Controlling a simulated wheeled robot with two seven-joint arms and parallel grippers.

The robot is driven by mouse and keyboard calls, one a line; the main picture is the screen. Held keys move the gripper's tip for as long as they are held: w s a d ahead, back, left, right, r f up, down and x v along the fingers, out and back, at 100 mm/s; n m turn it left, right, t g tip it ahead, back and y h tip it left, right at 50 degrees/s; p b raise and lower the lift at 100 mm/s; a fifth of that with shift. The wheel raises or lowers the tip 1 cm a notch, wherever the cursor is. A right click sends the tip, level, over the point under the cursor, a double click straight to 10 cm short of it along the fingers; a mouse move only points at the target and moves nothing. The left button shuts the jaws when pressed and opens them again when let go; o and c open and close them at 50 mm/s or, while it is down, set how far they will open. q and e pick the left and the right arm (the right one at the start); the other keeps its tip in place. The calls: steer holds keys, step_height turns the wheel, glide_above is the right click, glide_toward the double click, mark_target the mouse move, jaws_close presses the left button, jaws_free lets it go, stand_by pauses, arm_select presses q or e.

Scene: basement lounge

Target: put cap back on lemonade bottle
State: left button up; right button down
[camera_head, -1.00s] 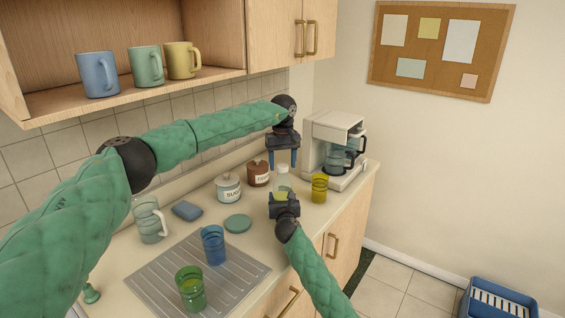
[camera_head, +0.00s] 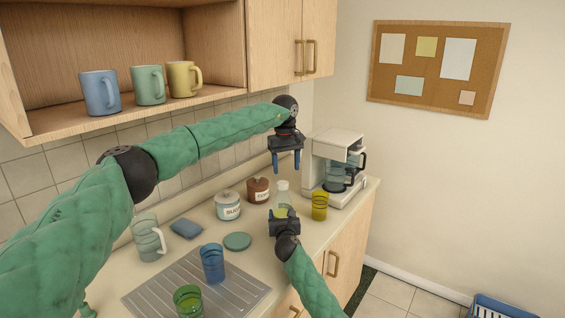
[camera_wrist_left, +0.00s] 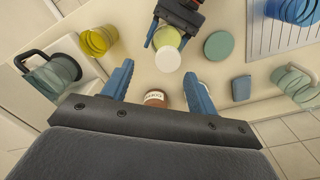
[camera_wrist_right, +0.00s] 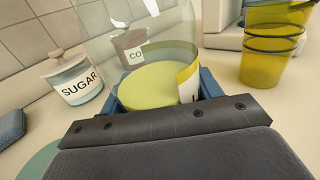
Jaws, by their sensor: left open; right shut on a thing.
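The lemonade bottle (camera_head: 283,199) stands upright by the counter's front edge, clear with pale yellow lemonade (camera_wrist_right: 158,88). A white cap shows at its top in the head view (camera_head: 282,185). From above, the left wrist view shows the round cap (camera_wrist_left: 168,59) over the bottle; I cannot tell how tightly it sits. My left gripper (camera_head: 287,168) is open and empty above the cap, apart from it. My right gripper (camera_head: 284,219) is shut on the lower part of the bottle. The bottle's top is outside the right wrist view.
A yellow cup (camera_head: 319,206) and a coffee maker (camera_head: 335,165) stand right of the bottle. A sugar jar (camera_head: 228,206) and brown jar (camera_head: 258,190) are behind left. A green disc (camera_head: 237,241), blue cup (camera_head: 212,264) and pitcher (camera_head: 149,239) are further left.

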arm_select(q)
steer(key=n, duration=0.3)
steer(key=shift+w+r+n, duration=0.1)
steer(key=shift+r+n, duration=0.2)
steer(key=n, duration=0.4)
steer(key=shift+a+r, duration=0.15)
steer(key=shift+r, duration=0.15)
steer(key=n, duration=0.7)
steer(key=shift+w+a+r, duration=0.15)
steer(key=shift+a+r, duration=0.05)
steer(key=n, duration=0.6)
steer(key=shift+a+r+n, duration=0.1)
steer(key=shift+a+n, duration=0.15)
steer(key=shift+n, duration=0.15)
steer(key=n, duration=0.8)
steer(key=shift+a, duration=0.1)
